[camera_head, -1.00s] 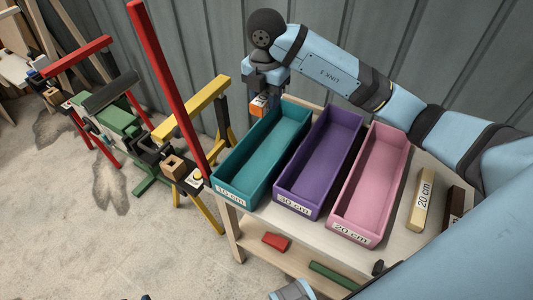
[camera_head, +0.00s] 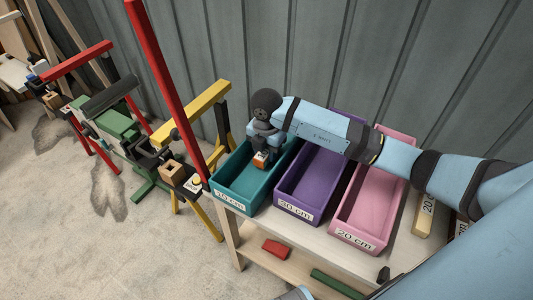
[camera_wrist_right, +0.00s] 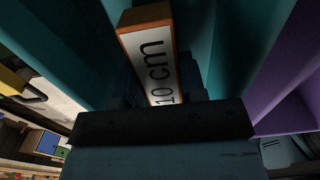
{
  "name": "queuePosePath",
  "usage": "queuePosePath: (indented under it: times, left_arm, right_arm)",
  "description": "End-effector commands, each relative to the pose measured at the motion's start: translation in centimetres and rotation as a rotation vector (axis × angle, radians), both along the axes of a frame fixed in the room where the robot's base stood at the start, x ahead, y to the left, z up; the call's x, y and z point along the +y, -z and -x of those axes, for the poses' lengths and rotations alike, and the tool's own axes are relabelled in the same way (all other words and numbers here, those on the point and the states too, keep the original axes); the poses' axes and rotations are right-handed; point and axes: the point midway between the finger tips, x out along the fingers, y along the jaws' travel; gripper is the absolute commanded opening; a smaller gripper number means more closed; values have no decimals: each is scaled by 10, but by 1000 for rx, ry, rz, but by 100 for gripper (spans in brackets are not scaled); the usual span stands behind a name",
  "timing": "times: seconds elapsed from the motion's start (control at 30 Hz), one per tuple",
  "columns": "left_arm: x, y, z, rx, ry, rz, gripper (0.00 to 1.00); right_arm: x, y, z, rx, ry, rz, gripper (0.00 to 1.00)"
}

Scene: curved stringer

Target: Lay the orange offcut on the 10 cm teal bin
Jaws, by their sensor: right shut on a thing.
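The orange offcut (camera_head: 260,158) is held in my right gripper (camera_head: 262,150), over the inside of the teal bin. In the right wrist view the offcut (camera_wrist_right: 152,50) shows a white label reading "10 cm", and the gripper is shut on its near end. The teal bin (camera_head: 238,204) stands leftmost on the bench with a "10 cm" label on its front. Its teal walls fill much of the right wrist view (camera_wrist_right: 60,45). I cannot tell whether the offcut touches the bin's floor. My left gripper is not clearly in view.
A purple "30 cm" bin (camera_head: 296,207) and a pink "20 cm" bin (camera_head: 357,232) stand to the right of the teal one. A yellow "20 cm" piece (camera_head: 423,217) lies at the right. A red post (camera_head: 168,95) rises close to the teal bin's left side.

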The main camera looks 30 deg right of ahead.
Motion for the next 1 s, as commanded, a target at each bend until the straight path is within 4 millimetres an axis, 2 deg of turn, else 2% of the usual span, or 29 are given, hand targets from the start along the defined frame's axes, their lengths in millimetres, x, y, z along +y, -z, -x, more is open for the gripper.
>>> queuePosePath:
  times: [0.03,0.1,0.43,0.47,0.57,0.87,1.0]
  left_arm:
    - [0,0,0,-3,0,2,43]
    - [-1,-2,-1,-6,0,5,43]
    - [-1,-2,-1,-8,1,4,43]
    - [-1,-2,-1,-7,2,5,43]
    - [-1,-1,0,-6,2,4,43]
    - [-1,-1,0,-3,1,3,43]
    - [0,-3,0,-2,1,0,43]
  right_arm:
    - [0,8,0,2,1,1,14]
    - [0,12,0,-1,0,1,14]
    - [0,15,0,-1,-1,1,14]
    - [0,15,0,-1,-1,1,40]
    - [0,14,0,-1,-1,1,63]
    - [0,12,0,-1,-1,1,63]
    - [0,-2,-1,-2,-1,0,63]
